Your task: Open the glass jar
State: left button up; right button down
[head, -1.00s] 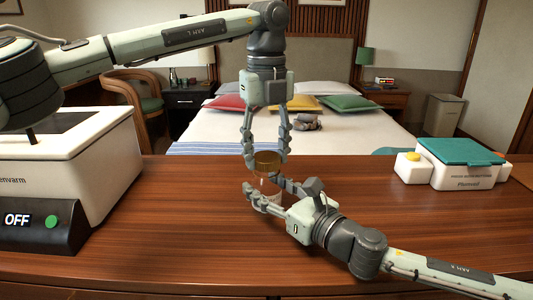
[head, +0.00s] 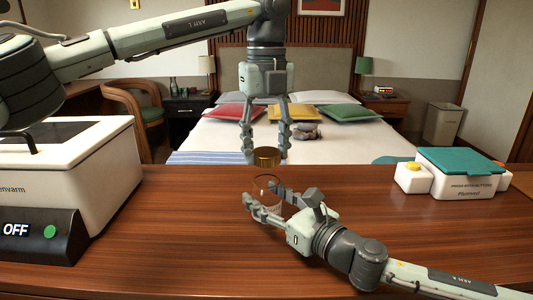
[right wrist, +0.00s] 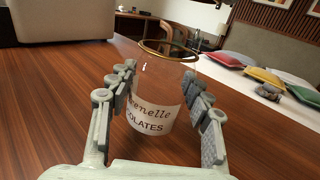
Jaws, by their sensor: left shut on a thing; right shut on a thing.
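The clear glass jar (head: 266,182) stands upright at the middle of the counter. In the right wrist view the jar (right wrist: 160,85) shows a gold rim, an open mouth and a white label reading partly "OCOLATES". My right gripper (head: 263,197) is shut around the jar's sides, coming from the lower right; its fingers (right wrist: 160,100) flank the glass. The gold-brown lid (head: 267,154) is above the jar with a visible gap between them. My left gripper (head: 266,145) points down from above and is shut on the lid.
A white appliance (head: 100,170) with an OFF display stands at the left. A white box with a teal lid (head: 460,160) sits at the right. Bare wooden counter (head: 180,240) lies between and in front. A bed with cushions is behind.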

pick_arm(q)
notch_tip(320, 180, up, 2)
jog(key=shift+r, duration=0.25)
pick_arm(e)
jog(key=c, duration=0.6)
grip_release()
jog(key=v, duration=1.2)
pick_arm(q)
jog(key=shift+s+f, duration=0.1)
pick_arm(e)
jog(key=shift+s, duration=0.1)
